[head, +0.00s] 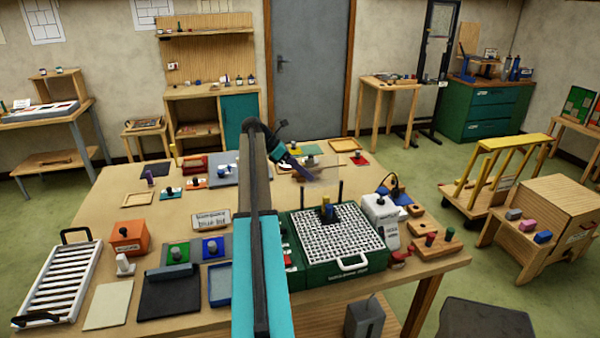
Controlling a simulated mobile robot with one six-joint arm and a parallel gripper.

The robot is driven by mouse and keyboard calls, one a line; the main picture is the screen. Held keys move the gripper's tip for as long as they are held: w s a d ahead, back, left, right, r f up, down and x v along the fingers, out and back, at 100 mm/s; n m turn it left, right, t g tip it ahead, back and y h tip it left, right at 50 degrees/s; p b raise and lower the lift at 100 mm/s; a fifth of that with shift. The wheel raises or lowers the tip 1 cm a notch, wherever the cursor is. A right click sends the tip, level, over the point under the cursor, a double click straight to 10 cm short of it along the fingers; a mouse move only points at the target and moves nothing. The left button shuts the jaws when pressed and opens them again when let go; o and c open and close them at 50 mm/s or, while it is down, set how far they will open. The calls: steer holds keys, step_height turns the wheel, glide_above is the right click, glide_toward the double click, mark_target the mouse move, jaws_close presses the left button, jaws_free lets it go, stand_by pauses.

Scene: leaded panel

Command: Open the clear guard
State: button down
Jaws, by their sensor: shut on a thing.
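A green grinder box (320,272) with a white grid top stands at the front right of the table, with a white handle at its front. My arm hides part of the grinder's left side.
A white box (382,217) with a cord stands right of the grinder, beside wooden blocks with knobs (437,242). Coloured pads, an orange box (130,238) and a white rack (62,282) fill the table's left.

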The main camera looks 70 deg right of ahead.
steer(key=shift+s+a+f+y, duration=0.15)
steer(key=shift+a+f+y, duration=0.2)
steer(key=shift+f, duration=0.15)
steer(key=c, duration=1.7)
jaws_free()
steer(key=shift+o, duration=0.7)
steer(key=shift+d+r, duration=0.15)
steer(key=shift+r, duration=0.15)
steer(key=shift+w+r, duration=0.3)
steer(key=shift+w, duration=0.2)
steer(key=v, duration=1.2)
steer(key=shift+a+r+b, duration=0.2)
steer(key=shift+a+b, duration=0.05)
steer(key=shift+b, duration=0.2)
